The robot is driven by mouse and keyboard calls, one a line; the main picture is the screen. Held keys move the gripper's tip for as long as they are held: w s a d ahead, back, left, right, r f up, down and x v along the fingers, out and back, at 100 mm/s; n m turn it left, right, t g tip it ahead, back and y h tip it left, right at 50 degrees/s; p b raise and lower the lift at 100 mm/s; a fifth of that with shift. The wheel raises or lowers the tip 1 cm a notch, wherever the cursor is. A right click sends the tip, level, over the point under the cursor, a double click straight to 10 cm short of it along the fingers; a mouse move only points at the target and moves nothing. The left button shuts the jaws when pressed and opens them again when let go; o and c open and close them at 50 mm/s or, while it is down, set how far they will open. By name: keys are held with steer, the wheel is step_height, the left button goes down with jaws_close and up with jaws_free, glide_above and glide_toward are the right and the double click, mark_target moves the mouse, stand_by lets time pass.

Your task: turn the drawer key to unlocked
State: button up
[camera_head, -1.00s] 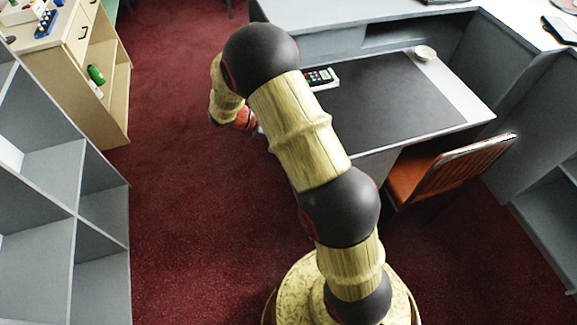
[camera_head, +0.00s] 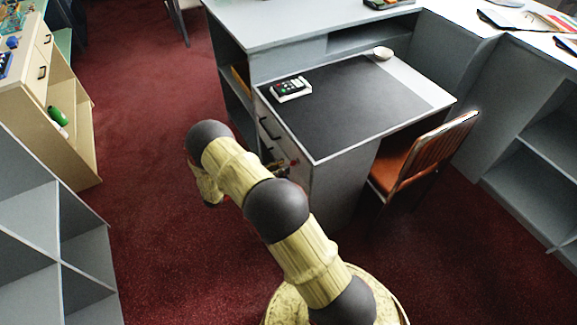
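The grey desk pedestal (camera_head: 326,195) has drawers (camera_head: 268,132) with dark handles on its left end, below the desk top. A small reddish spot shows on the drawer front near its right edge; I cannot tell whether it is the key. My arm bends over in front of the pedestal and hides much of the lower drawer front.
A black desk mat (camera_head: 345,100) carries a card terminal (camera_head: 291,89), with a small bowl (camera_head: 383,53) behind. An orange chair (camera_head: 425,153) stands at the desk's right. Grey shelves (camera_head: 50,235) stand at left, a wooden cabinet (camera_head: 75,125) behind them. Red carpet (camera_head: 150,130) lies open between.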

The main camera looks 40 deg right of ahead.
steer(key=shift+b+x, duration=0.5)
steer(key=shift+x, duration=1.55)
jaws_close()
